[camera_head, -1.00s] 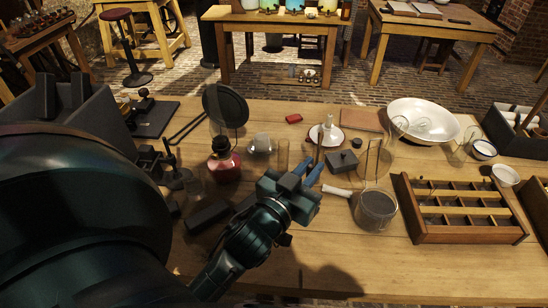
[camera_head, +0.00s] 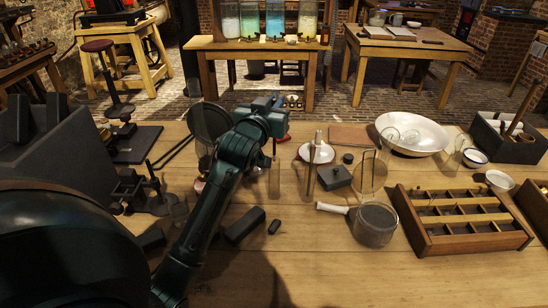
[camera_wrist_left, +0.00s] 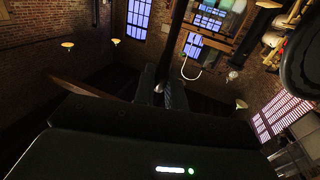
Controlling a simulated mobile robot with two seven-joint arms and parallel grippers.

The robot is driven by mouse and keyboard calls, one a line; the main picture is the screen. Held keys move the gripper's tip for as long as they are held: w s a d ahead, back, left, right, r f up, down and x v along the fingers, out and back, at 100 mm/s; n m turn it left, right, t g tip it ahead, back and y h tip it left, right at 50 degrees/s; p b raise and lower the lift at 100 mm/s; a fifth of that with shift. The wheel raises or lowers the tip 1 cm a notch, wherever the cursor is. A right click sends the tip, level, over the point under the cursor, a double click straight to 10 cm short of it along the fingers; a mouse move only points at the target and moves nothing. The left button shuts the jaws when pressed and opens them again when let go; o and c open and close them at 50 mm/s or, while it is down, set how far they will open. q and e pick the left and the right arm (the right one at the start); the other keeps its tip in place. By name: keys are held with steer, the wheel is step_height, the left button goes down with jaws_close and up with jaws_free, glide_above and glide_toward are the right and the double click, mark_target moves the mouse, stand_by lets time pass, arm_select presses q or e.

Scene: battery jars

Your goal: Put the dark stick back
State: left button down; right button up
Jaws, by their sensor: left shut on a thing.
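My left gripper (camera_head: 268,112) is raised above the far left-middle of the workbench, level with its back edge in the head view. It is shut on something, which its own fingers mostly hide. A thin dark stick (camera_wrist_left: 178,42) stands out from between the fingers in the left wrist view. In the head view a short dark upright length (camera_head: 275,146) shows just below the gripper; I cannot tell for certain that it is the same stick. A glass cylinder (camera_head: 274,182) stands below it on the bench. My right gripper is not in view.
A rod (camera_head: 311,170) stands upright near a white dish (camera_head: 316,152). A dark box (camera_head: 334,177), a tall glass (camera_head: 371,170), a handled pan (camera_head: 375,225) and a divided wooden tray (camera_head: 465,242) lie to the right. A dark block (camera_head: 245,225) lies in front. The front middle is clear.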

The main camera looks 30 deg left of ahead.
mark_target(274, 146)
arm_select(q)
step_height(274, 146, down, 12)
steer(key=shift+b, duration=0.35)
steer(key=shift+f, duration=0.1)
steer(key=c, duration=1.5)
jaws_free()
steer(key=shift+o, duration=0.2)
steer(key=v, duration=1.2)
steer(key=shift+b, duration=0.3)
